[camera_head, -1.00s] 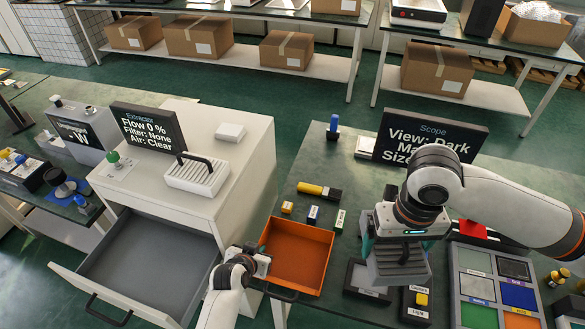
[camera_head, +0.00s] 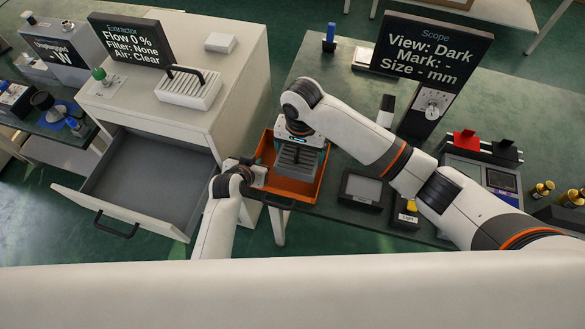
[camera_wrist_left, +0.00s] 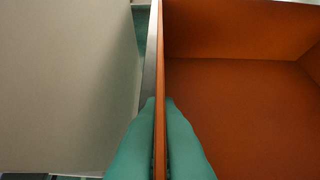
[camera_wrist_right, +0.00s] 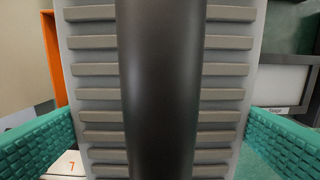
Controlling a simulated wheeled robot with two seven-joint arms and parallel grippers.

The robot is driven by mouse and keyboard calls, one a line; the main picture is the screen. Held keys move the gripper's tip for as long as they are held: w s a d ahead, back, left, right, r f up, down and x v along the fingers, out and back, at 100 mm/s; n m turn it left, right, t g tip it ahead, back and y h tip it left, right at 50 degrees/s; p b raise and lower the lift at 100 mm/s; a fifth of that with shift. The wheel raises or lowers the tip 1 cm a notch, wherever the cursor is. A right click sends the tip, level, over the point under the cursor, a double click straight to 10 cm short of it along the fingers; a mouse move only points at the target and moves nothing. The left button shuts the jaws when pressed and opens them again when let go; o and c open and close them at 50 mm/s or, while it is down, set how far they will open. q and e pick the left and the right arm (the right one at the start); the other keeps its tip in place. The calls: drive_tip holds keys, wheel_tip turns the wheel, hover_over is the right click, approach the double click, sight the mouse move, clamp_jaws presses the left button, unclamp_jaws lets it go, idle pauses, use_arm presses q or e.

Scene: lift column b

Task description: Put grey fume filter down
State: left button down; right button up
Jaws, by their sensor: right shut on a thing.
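The grey fume filter (camera_head: 297,157) is a ribbed grey block with a black handle. It fills the right wrist view (camera_wrist_right: 90,95), its handle running down the middle. My right gripper (camera_head: 298,142) is shut on it, one teal finger at each side. It is over the orange tray (camera_head: 322,172); I cannot tell whether it touches the tray's floor. My left gripper (camera_head: 258,174) is at the tray's left wall. In the left wrist view its teal fingers (camera_wrist_left: 160,130) close on the orange wall (camera_wrist_left: 159,60) from both sides.
The white extractor cabinet (camera_head: 245,95) stands left of the tray with its grey drawer (camera_head: 150,175) open. A white ribbed filter (camera_head: 188,90) lies on top. The scope sign (camera_head: 432,50), a dark-framed stage (camera_head: 362,188) and a light switch box (camera_head: 406,215) are to the right.

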wheel_tip(320, 180, down, 9)
drive_tip(key=shift+f, duration=0.1)
idle(0.3)
drive_tip(key=shift+f, duration=0.1)
drive_tip(key=o, duration=0.9)
drive_tip(key=shift+d, duration=0.1)
wheel_tip(320, 180, up, 12)
drive_tip(key=shift+r, duration=0.15)
use_arm(q)
drive_tip(key=c, duration=1.6)
unclamp_jaws()
drive_tip(key=shift+o, duration=0.4)
drive_tip(key=o, duration=1.5)
